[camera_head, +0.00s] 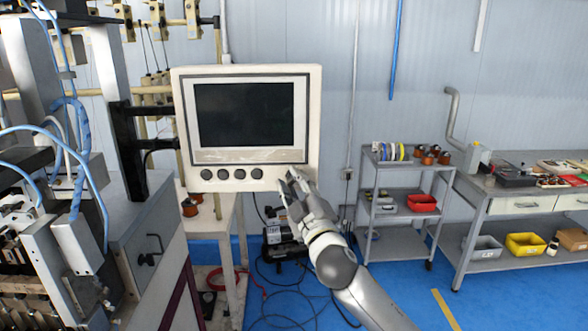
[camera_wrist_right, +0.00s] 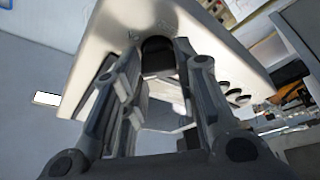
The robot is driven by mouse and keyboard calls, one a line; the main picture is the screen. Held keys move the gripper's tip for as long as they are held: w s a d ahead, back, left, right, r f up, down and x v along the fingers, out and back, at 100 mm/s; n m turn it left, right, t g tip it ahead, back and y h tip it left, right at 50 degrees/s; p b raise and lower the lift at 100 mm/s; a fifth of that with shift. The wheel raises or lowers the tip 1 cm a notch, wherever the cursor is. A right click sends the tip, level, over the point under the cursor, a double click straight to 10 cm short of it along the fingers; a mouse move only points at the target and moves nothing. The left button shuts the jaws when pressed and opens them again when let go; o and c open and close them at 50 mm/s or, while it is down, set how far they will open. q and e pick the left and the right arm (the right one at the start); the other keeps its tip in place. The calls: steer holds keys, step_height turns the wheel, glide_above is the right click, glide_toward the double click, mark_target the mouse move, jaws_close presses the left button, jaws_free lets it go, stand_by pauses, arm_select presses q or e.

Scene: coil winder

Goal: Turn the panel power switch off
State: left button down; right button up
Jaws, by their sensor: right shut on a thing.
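The control panel (camera_head: 312,120) is a cream box with a dark screen (camera_head: 245,114) and a row of dark round knobs (camera_head: 222,174) under it. My right gripper (camera_head: 291,181) is at its lower right corner and hides that part of the panel. In the right wrist view, the fingers of my right gripper (camera_wrist_right: 158,62) are closed around a dark switch (camera_wrist_right: 157,46) on the panel's pale face (camera_wrist_right: 118,22). Its exact setting cannot be read. My left gripper is out of view.
A machine (camera_head: 150,235) with blue cables stands on the left, joined to the panel by a black bracket. A grey trolley (camera_head: 392,240) with spools and bins and a workbench (camera_head: 505,190) stand to the right. Blue floor (camera_head: 395,295) is open in front of them.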

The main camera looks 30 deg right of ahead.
steer(key=n+p, duration=0.2)
steer(key=n+g+y+p, duration=0.1)
steer(key=n+p, duration=0.1)
steer(key=p, duration=0.1)
steer(key=n+p, duration=0.2)
steer(key=shift+r+g+y, duration=0.3)
steer(key=shift+y, duration=0.1)
steer(key=shift+f+n+g+p, duration=0.25)
steer(key=shift+n+g+p, duration=0.25)
steer(key=shift+n+p, duration=1.05)
steer(key=shift+c, duration=0.2)
steer(key=shift+o, duration=0.2)
steer(key=o, duration=1)
steer(key=shift+s, duration=0.1)
steer(key=s+a, duration=0.2)
steer(key=s, duration=0.9)
steer(key=shift+s, duration=0.4)
steer(key=shift+d, duration=0.1)
